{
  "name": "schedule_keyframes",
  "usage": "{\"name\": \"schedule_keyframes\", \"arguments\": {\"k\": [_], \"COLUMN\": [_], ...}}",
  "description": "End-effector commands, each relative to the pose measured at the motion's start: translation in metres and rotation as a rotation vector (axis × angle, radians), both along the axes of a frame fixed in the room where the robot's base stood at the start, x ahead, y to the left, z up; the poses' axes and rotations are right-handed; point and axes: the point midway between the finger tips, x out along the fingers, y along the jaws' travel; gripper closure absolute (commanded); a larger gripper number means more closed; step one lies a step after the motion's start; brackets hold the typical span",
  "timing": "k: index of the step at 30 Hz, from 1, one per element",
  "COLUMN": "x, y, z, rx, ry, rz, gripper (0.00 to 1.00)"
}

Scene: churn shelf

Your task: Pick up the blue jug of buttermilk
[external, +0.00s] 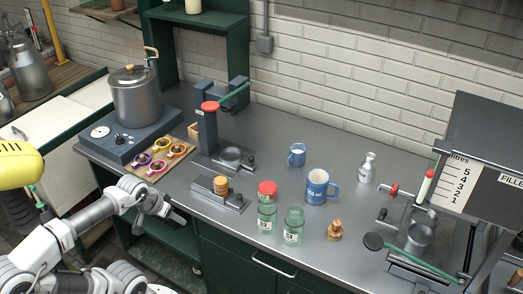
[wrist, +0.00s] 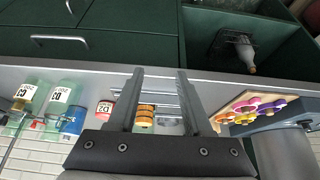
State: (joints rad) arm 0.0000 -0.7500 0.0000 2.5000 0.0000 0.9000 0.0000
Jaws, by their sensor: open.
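The blue jug (external: 317,187) has a white label and a handle on its right side. My gripper (external: 176,217) is at the counter's front edge, well left of the blue jug. In the wrist view my gripper (wrist: 160,73) is open, with nothing held between its fingers.
A press (external: 207,130) rises behind. Bare counter (external: 345,145) lies behind the jug.

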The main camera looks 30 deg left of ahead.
Motion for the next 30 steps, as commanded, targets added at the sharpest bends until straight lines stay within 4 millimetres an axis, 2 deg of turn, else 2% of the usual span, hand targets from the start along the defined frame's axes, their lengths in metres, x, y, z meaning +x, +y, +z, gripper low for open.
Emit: {"name": "schedule_keyframes", "arguments": {"k": [10, 14, 17, 21, 27, 30], "x": [0.001, 0.016, 0.040, 0.085, 0.153, 0.187], "y": [0.000, -0.003, -0.007, -0.015, -0.032, -0.042], "z": [0.002, 0.022, 0.048, 0.085, 0.124, 0.136], "rx": [-0.001, -0.009, -0.021, -0.038, -0.055, -0.058], "ry": [0.001, 0.007, 0.018, 0.032, 0.052, 0.063], "rz": [0.000, -0.002, -0.003, -0.001, 0.007, 0.010], "gripper": [0.50, 0.50, 0.50, 0.50, 0.50, 0.50]}}
